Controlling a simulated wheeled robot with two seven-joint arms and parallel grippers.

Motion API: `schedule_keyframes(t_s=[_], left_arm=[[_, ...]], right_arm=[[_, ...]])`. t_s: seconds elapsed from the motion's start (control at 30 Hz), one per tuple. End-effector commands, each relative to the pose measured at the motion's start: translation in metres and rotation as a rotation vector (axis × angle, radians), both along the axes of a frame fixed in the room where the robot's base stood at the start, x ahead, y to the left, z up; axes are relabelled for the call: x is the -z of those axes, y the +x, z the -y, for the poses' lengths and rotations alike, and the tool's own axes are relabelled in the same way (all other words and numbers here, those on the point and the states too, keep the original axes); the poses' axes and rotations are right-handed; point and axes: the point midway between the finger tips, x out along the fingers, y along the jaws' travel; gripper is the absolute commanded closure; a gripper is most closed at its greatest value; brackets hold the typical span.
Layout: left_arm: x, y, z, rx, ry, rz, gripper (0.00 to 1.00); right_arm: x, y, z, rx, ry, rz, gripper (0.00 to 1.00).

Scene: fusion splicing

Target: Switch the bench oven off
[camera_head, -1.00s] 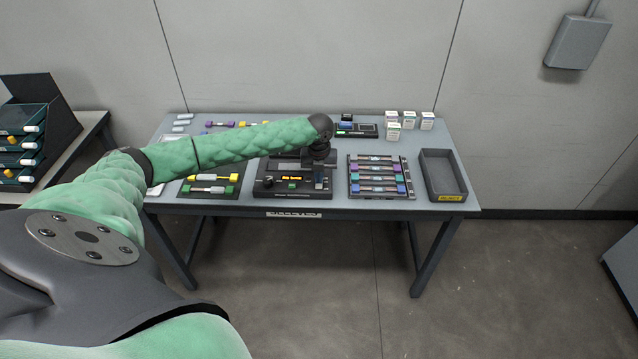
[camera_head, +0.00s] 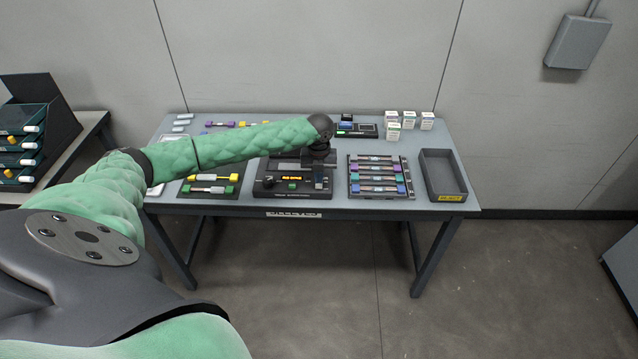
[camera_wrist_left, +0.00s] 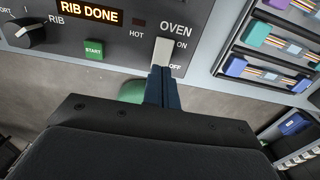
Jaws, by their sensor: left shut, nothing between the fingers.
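The bench oven's dark control panel (camera_head: 262,190) is at the front middle of the table in the head view. In the left wrist view its pale OVEN switch (camera_wrist_left: 163,50) stands between the ON and OFF labels; I cannot tell for sure which way it is set. My left gripper (camera_wrist_left: 161,76) is shut and empty, its dark blue fingertips at the lower end of the switch by OFF. They look touching or very close. In the head view my arm reaches over the panel from the left and the fingertips are hard to make out. My right gripper is not in view.
The panel also has an amber display (camera_wrist_left: 89,12) reading RIB DONE, a green START button (camera_wrist_left: 94,50), a black knob (camera_wrist_left: 24,34) and a dark HOT lamp (camera_wrist_left: 138,22). A rack of coloured holders (camera_head: 352,190) stands close to the right, then an empty grey tray (camera_head: 442,190).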

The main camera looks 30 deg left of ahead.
Motion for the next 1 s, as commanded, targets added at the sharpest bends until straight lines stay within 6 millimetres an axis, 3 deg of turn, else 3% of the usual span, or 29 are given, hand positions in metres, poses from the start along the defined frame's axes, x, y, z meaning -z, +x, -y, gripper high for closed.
schedule_keyframes(t_s=[1.0], left_arm=[[0.011,0.0,0.0,0.0,0.0,0.0,1.0]], right_arm=[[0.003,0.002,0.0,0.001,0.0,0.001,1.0]])
